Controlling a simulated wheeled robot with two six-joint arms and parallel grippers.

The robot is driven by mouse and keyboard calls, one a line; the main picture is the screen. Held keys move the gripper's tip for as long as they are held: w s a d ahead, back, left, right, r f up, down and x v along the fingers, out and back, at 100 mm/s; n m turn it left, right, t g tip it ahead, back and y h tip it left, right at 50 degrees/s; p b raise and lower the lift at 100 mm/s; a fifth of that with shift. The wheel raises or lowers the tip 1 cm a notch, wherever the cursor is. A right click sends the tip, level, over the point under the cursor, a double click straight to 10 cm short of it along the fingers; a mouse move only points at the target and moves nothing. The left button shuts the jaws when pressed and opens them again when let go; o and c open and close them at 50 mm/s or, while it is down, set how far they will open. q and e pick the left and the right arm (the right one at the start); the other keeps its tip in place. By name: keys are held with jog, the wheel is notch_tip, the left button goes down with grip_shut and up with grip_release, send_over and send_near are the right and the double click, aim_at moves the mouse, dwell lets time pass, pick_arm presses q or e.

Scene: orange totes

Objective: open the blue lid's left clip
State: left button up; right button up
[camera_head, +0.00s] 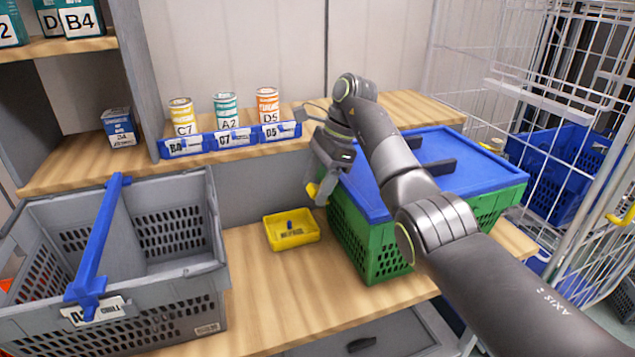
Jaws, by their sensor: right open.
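A blue lid (485,172) covers a green crate (362,240) on the wooden bench. Two dark bars lie across the lid's top. My right arm reaches over the lid and hides part of it. My right gripper (317,192) is open at the lid's left edge, pointing down. A small yellow part shows at its fingertips; I cannot tell whether it is the left clip or part of the gripper. Contact with the lid or clip cannot be told. My left gripper is not in view.
Cans line the back shelf behind a blue label strip (230,141). A wire cage (575,60) stands at right.

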jog(key=c, duration=1)
